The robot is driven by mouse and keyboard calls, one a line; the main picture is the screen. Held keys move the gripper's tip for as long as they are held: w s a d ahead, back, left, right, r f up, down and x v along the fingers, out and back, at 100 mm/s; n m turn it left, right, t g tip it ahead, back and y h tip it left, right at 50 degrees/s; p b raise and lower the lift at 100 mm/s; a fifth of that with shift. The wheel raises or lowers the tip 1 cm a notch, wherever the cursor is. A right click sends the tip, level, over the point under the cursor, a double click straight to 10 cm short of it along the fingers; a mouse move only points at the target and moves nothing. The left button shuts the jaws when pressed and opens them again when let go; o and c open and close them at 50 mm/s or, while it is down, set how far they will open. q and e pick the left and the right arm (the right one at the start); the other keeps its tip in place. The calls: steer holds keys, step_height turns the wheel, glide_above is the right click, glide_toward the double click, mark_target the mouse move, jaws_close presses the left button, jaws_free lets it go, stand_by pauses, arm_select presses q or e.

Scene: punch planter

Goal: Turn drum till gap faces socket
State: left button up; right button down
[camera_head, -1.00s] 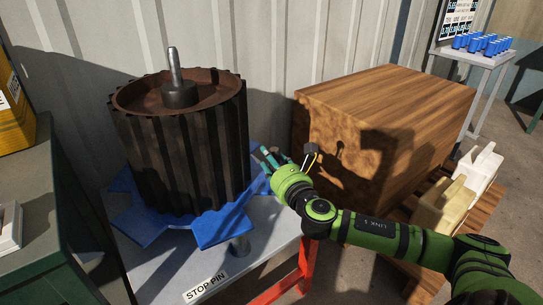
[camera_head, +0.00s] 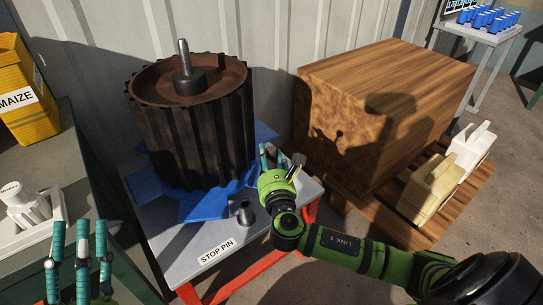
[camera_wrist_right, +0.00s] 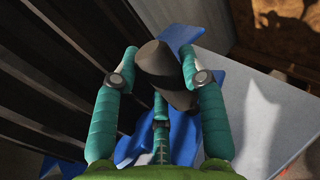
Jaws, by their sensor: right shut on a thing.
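The dark ribbed drum (camera_head: 200,135) stands upright on a blue star-shaped plate (camera_head: 203,207), with a grey metal rod (camera_head: 185,57) on top. A short grey metal cylinder (camera_head: 244,212) stands on the table, just right of the plate's front arm; I cannot tell if it is the socket. My right gripper (camera_head: 272,153) is beside the drum's right side, above the table. In the right wrist view it is shut on a dark, tapered peg-like thing (camera_wrist_right: 166,78), with drum ribs at left. My left gripper (camera_head: 80,228) is open and empty at the bottom left.
The grey table (camera_head: 180,258) has a STOP PIN label and red legs. A large wooden block (camera_head: 395,95) stands on a pallet (camera_head: 385,200) at right, close to my right gripper. A yellow MAIZE box (camera_head: 22,95) stands on the left bench (camera_head: 75,165). A corrugated wall is behind.

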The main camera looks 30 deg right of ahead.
steer(key=c, duration=0.7)
jaws_free()
steer(key=shift+a+f, duration=0.1)
steer(key=shift+a, duration=0.15)
steer(key=shift+d, duration=0.1)
steer(key=v, duration=1.2)
